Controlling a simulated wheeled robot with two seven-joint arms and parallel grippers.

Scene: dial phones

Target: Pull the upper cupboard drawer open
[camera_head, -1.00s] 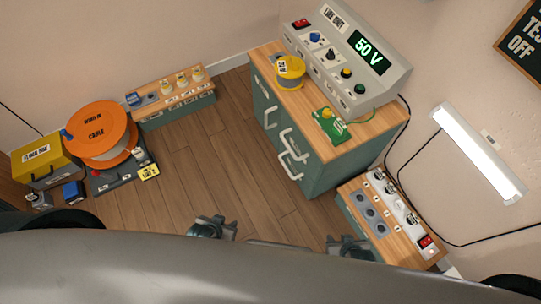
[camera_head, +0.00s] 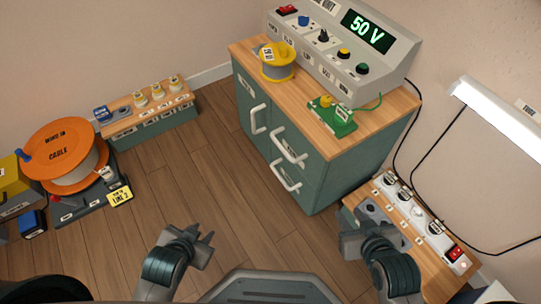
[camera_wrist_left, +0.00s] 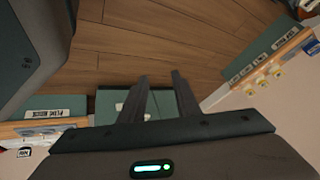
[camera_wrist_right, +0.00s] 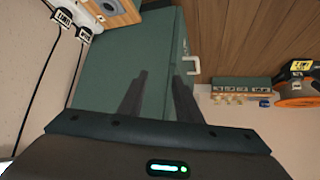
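The green cupboard (camera_head: 345,170) with a wooden top stands right of centre in the head view. On its front, the upper drawer's white handle (camera_head: 289,148) sits above the lower handle (camera_head: 285,177); a vertical door handle (camera_head: 257,118) is to the left. The drawers look shut. My left gripper (camera_head: 205,238) is open and empty, low and left of the handles, well apart from them. My right gripper (camera_head: 350,222) is open and empty, in front of the cupboard's lower right corner. The right wrist view shows the cupboard's green side (camera_wrist_right: 110,65) and one white handle (camera_wrist_right: 191,65).
On the cupboard stand a 50 V supply unit (camera_head: 345,45), a yellow spool (camera_head: 277,66) and a green block (camera_head: 333,118). A low socket bench (camera_head: 420,235) is near my right gripper. An orange cable reel (camera_head: 62,150) stands left. Floor (camera_head: 190,180) before the cupboard is clear.

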